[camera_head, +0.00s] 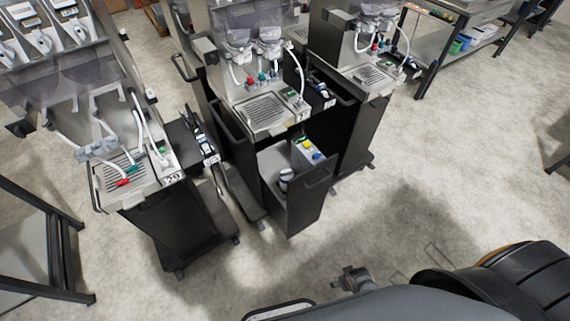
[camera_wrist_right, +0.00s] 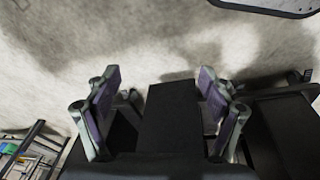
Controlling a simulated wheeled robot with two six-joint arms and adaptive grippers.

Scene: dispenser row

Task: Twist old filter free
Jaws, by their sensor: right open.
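The middle dispenser station has an open dark drawer (camera_head: 300,209) at its front. A short dark cylinder with a white ring (camera_head: 286,176) stands inside it at the left; it may be the old filter, but it is too small to be sure. My right gripper (camera_wrist_right: 160,84) is open and empty in the right wrist view, with its purple-grey pads apart over dark panels and pale floor. No filter shows between the fingers. My left gripper is not in view.
A grey box with coloured parts (camera_head: 308,151) sits in the drawer. Another dispenser cabinet (camera_head: 177,222) stands at left, and one (camera_head: 360,130) at right. A dark table frame (camera_head: 45,250) is at lower left. Speckled floor (camera_head: 440,160) is free on the right.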

